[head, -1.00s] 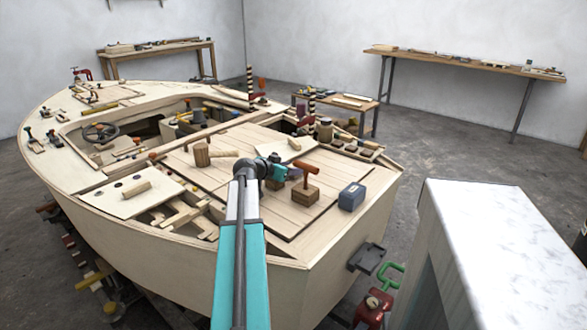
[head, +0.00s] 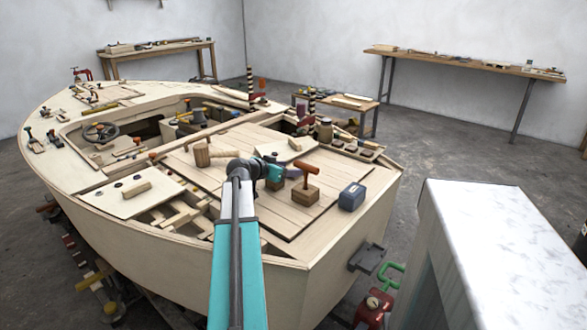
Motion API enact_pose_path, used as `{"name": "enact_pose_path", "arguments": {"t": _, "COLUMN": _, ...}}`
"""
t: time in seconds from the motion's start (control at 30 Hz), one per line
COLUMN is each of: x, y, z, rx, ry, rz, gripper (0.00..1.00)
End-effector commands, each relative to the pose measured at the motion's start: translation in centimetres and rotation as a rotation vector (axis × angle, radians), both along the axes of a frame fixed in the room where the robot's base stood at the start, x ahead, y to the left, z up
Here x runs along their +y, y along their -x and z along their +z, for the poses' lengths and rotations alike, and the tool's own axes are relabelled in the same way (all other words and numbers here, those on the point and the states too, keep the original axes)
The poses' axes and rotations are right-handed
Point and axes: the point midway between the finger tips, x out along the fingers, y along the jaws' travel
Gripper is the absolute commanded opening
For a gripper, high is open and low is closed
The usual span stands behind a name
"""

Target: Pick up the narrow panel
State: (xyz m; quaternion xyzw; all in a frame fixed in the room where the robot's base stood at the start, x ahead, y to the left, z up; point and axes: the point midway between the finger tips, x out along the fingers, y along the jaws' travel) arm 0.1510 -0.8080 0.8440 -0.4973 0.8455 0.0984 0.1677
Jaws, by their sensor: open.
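Two loose pale plywood panels lie on the hull, and I cannot tell for sure which is the narrow panel. One panel (head: 112,201) with dark holes and a wooden grip block lies at the left, beside an opening with framing. A smaller panel (head: 271,149) with a wooden block on it lies on the planked deck, just behind my gripper. My gripper (head: 276,175) is over the planked deck, its fingers small and partly hidden by the arm. It holds nothing that I can see.
A wooden mallet (head: 202,154), a block with an orange-topped handle (head: 306,190) and a blue-grey box (head: 352,196) stand on the deck around my gripper. A white-topped bench (head: 505,240) stands at the right. Floor (head: 450,150) is clear behind it.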

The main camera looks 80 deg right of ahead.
Motion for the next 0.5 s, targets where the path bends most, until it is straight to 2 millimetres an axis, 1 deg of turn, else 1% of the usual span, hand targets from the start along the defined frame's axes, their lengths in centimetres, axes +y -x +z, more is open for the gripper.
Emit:
{"name": "enact_pose_path", "arguments": {"t": 0.03, "x": 0.8, "y": -0.3, "z": 0.3, "rx": 0.0, "ry": 0.001, "rz": 0.002, "gripper": 0.6}}
{"name": "enact_pose_path", "arguments": {"t": 0.1, "x": 1.7, "y": -0.9, "z": 0.8, "rx": 0.0, "ry": 0.002, "rz": 0.003, "gripper": 0.6}}
{"name": "enact_pose_path", "arguments": {"t": 0.4, "x": 5.5, "y": -2.9, "z": 2.6, "rx": -0.001, "ry": 0.002, "rz": 0.001, "gripper": 0.6}}
{"name": "enact_pose_path", "arguments": {"t": 0.5, "x": 6.5, "y": -3.5, "z": 3.0, "rx": 0.0, "ry": 0.001, "rz": 0.002, "gripper": 0.6}}
